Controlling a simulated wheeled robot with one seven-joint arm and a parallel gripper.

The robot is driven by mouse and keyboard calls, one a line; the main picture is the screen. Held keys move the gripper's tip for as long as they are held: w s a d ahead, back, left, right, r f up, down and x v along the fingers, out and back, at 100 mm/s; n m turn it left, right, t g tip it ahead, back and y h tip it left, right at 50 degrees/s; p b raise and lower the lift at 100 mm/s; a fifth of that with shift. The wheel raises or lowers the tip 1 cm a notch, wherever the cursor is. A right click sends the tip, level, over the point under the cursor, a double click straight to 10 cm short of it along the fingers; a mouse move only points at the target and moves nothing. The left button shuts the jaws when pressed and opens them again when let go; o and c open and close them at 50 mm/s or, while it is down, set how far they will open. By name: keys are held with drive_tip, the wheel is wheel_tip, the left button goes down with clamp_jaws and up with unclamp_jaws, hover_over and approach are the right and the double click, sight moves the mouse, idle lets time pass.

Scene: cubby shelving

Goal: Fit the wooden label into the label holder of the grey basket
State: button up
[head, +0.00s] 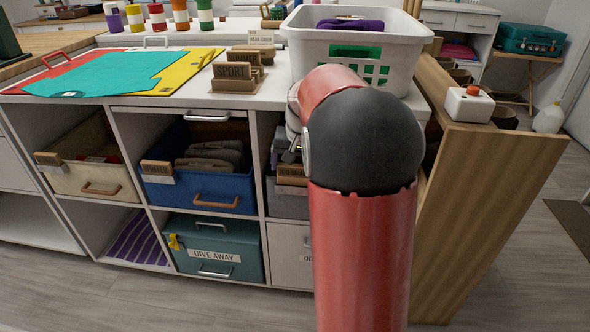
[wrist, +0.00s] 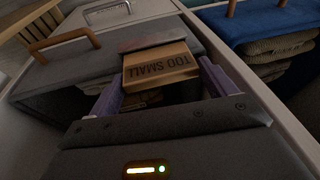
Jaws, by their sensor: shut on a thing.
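The wooden label (wrist: 160,66), marked TOO SMALL, sits between the two purple-grey fingers of my gripper (wrist: 160,74) in the wrist view, its lettering upside down there. My gripper is shut on it. The label's far edge meets a grey metal strip (wrist: 150,42), which looks like the label holder on the grey basket (wrist: 60,75). I cannot tell how deep the label sits in it. In the head view the grey basket (head: 287,203) is in the right-hand upper cubby, mostly hidden by my arm. Part of the label (head: 291,172) shows at its front.
A blue basket (head: 200,190) with a label stands in the cubby to the left, and a beige basket (head: 88,180) beyond it. A white laundry basket (head: 395,45) stands on the counter above. A wooden panel (head: 490,190) stands close on the right.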

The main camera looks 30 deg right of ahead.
drive_tip(key=shift+f, duration=1)
drive_tip(key=shift+f, duration=0.1)
drive_tip(key=o, duration=0.9)
drive_tip(key=shift+c, duration=0.2)
drive_tip(key=v, duration=1.1)
drive_tip(key=s+a+r+n+t, duration=0.1)
drive_tip(key=s+a+r+n, duration=0.15)
drive_tip(key=s+a, duration=0.85)
drive_tip(key=s+a+f+n, duration=0.2)
drive_tip(key=s+f, duration=0.1)
drive_tip(key=s, duration=0.3)
drive_tip(key=s+a+f+n+t, duration=0.1)
drive_tip(key=s+a+f, duration=0.1)
drive_tip(key=s+f, duration=0.2)
drive_tip(key=s, duration=0.2)
drive_tip(key=shift+s+a+n+p, duration=0.25)
drive_tip(key=shift+s+n+p, duration=0.1)
